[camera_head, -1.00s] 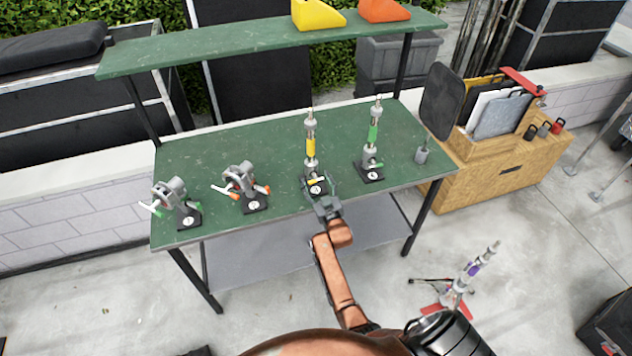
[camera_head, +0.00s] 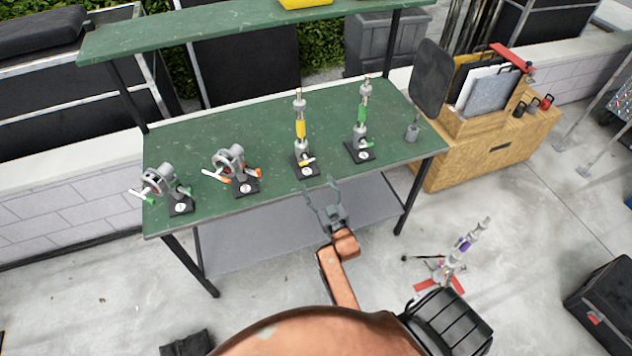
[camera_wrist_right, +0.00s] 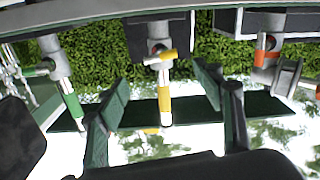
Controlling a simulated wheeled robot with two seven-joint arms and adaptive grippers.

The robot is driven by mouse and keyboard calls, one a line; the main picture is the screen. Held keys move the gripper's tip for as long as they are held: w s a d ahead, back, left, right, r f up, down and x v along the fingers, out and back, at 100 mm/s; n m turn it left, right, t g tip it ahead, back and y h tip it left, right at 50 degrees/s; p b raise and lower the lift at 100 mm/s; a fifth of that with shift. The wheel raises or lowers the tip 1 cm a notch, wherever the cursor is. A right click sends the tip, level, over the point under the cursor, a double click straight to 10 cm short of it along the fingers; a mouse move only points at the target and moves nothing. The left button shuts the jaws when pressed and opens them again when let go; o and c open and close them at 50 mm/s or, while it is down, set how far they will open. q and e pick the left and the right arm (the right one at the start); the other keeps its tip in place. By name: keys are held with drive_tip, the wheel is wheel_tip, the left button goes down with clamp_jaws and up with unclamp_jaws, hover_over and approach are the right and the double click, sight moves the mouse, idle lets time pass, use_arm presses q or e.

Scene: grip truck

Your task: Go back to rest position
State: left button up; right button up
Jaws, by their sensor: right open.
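My right gripper (camera_head: 322,196) is open and empty, just in front of the green table's (camera_head: 240,140) front edge. Its two fingers also show apart in the right wrist view (camera_wrist_right: 165,100). The yellow-banded stand (camera_head: 300,132) stands upright on the table just beyond the fingers, apart from them. In the wrist view its yellow-handled part (camera_wrist_right: 163,85) shows between the fingers. The green-banded stand (camera_head: 361,122) stands upright to its right. My left gripper is not in view.
Two grey clamps, one with orange handles (camera_head: 236,165) and one with green (camera_head: 162,184), sit at the table's left. A wooden cabinet (camera_head: 480,160) stands at the right. A purple-banded stand (camera_head: 463,245) is on the floor. Open concrete floor lies in front.

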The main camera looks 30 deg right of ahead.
idle(0.4)
drive_tip(key=s+a+f+g+y, duration=0.1)
drive_tip(key=s+a+f+g, duration=0.3)
drive_tip(key=s, duration=0.8)
drive_tip(key=s+f+n+g+y, duration=0.15)
drive_tip(key=s+g, duration=0.35)
drive_tip(key=s, duration=0.7)
drive_tip(key=s+a+f+m+g+y, duration=0.15)
drive_tip(key=s+f+g, duration=0.3)
drive_tip(key=s, duration=0.65)
wheel_tip(320, 180, down, 28)
drive_tip(key=s+a+n+g, duration=0.1)
drive_tip(key=s+n+g, duration=0.1)
drive_tip(key=s+f+g, duration=0.1)
drive_tip(key=s+f, duration=1.7)
drive_tip(key=s, duration=0.1)
drive_tip(key=shift+s+a+f, duration=0.2)
drive_tip(key=shift+a+f, duration=0.1)
drive_tip(key=shift+f, duration=0.1)
